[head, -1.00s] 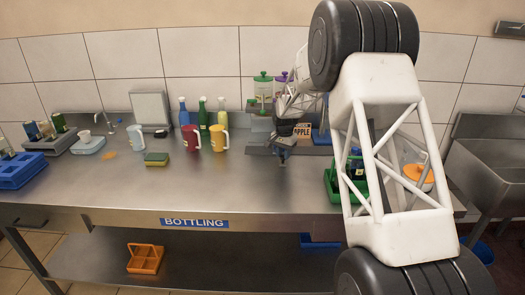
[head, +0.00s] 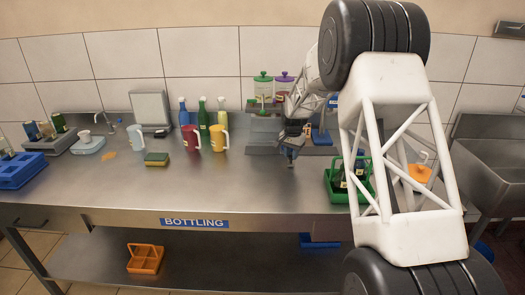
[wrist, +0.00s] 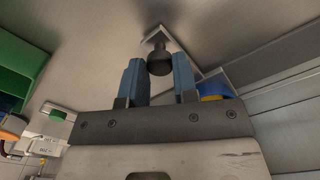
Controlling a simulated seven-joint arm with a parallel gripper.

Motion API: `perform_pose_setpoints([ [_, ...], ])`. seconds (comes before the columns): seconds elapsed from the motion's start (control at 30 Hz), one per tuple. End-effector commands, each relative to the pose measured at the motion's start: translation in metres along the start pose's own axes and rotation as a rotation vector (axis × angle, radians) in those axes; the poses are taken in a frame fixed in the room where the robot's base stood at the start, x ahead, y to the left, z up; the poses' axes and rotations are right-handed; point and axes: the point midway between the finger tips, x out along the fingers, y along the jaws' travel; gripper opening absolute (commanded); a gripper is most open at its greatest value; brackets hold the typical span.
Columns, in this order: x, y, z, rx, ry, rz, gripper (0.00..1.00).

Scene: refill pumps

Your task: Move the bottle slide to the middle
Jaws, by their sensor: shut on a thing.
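My gripper (head: 290,152) is low over the bench at the grey metal station, in front of the lidded jars. In the wrist view its two blue fingers (wrist: 158,64) are closed around a dark round knob (wrist: 159,62). The knob joins a metal piece with a pointed edge, which looks like part of the bottle slide; most of the slide is hidden by my arm in the head view. A jar with a green lid (head: 263,87) and one with a purple lid (head: 284,80) stand behind. A blue object (head: 321,137) sits just right of my gripper.
A green carrier (head: 340,186) with bottles is to the right, partly behind my arm. Several mugs, including a yellow one (head: 219,141), and bottles stand left, with a sponge (head: 156,159). The bench front is clear.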

Motion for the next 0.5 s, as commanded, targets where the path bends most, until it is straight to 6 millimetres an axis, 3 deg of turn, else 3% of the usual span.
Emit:
perform_pose_setpoints([
  [0.5,0.001,0.018,-0.010,0.000,-0.001,0.001,0.12],
])
